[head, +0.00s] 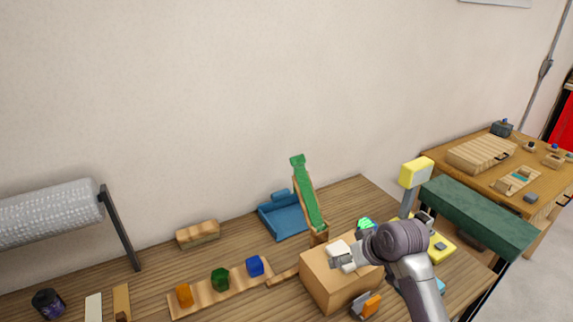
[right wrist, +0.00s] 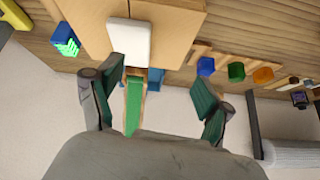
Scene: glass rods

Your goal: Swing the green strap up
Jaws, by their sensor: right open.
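The green strap (head: 309,196) stands steeply raised behind the wooden box, its top leaning a little to the left. It lies along a narrow wooden piece whose foot is at the box's back edge. In the right wrist view the strap (right wrist: 133,106) shows between the fingers, beyond the white block. My right gripper (right wrist: 160,75) is open and empty, its green-padded fingers spread apart. In the head view my right gripper (head: 362,252) is above the box, to the right of and nearer than the strap; its fingertips are partly hidden. My left gripper is not in view.
A white block (head: 339,249) sits on the wooden box (head: 325,282). A blue tray (head: 284,221) is behind it. A wooden strip (head: 208,295) with orange, green and blue blocks lies left. A yellow-topped post (head: 416,172) and a dark green beam (head: 478,215) stand right.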

